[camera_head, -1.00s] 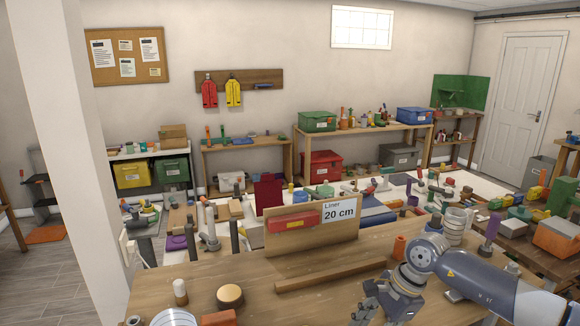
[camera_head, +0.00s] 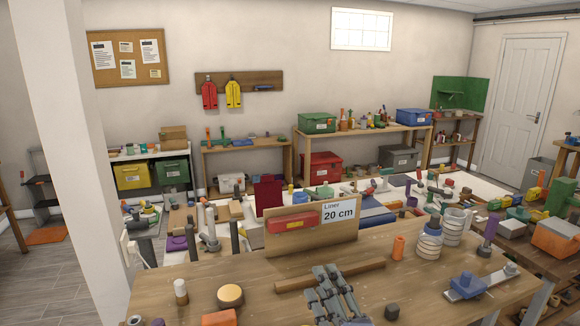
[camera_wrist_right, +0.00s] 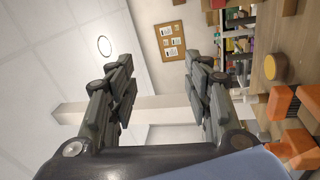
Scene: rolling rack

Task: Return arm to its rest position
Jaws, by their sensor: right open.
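My right gripper (camera_head: 328,282) is at the bottom middle of the head view, above the near wooden table, with its grey jointed fingers pointing away from me. The fingers overlap the wooden bar (camera_head: 362,273) in the picture; I cannot tell their height above it. In the right wrist view my right gripper (camera_wrist_right: 162,75) has its two fingers wide apart, with nothing between them. My left gripper is not in view.
Behind the bar stands a board (camera_head: 278,241) labelled "20 cm". Right of it are an orange cylinder (camera_head: 398,247), ringed containers (camera_head: 429,241) and a blue-topped plate (camera_head: 466,285). A round wooden-looking disc (camera_head: 230,295) and small capped cylinder (camera_head: 181,291) lie left.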

